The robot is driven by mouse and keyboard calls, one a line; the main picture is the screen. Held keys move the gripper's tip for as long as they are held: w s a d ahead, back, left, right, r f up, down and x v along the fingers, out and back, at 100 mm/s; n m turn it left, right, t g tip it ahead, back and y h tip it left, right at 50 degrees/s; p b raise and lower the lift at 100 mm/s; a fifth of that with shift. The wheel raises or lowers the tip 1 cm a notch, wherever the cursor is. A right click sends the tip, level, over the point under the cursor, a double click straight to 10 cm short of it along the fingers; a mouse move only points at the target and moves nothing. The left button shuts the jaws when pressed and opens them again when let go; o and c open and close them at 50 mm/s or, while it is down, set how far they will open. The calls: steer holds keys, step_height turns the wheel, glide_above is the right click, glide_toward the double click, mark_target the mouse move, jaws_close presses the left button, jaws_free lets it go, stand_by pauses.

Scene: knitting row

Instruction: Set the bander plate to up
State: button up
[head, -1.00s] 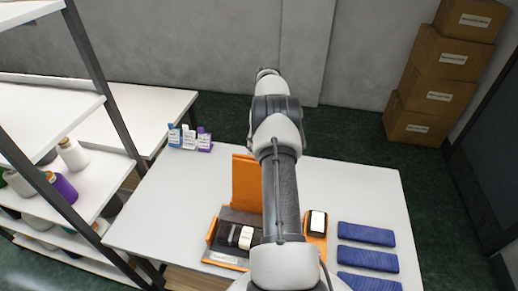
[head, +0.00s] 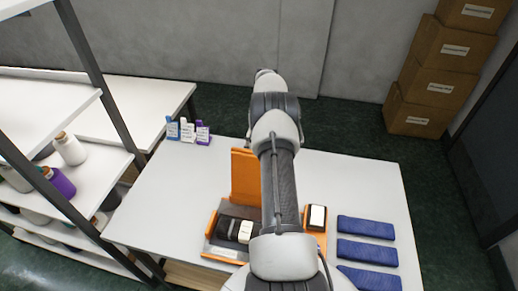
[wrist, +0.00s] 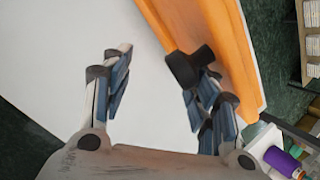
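The orange bander plate (head: 244,176) stands raised at the back of the dark, orange-edged machine (head: 214,231) on the white table; my arm hides its right part. In the wrist view the orange plate (wrist: 215,45) runs diagonally at the upper right, with a black knob (wrist: 188,67) on its face. My gripper (wrist: 152,75) is open, its two blue-padded fingers wide apart with nothing between them. The right finger is close to the knob and overlaps it in the picture; I cannot tell whether they touch. The gripper is hidden in the head view.
Small labelled boxes (head: 188,131) stand at the table's back left. A shelf (head: 75,190) with yarn cones is left. The table's right back is clear.

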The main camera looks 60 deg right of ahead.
step_height(320, 180, up, 10)
stand_by(0.6)
stand_by(0.5)
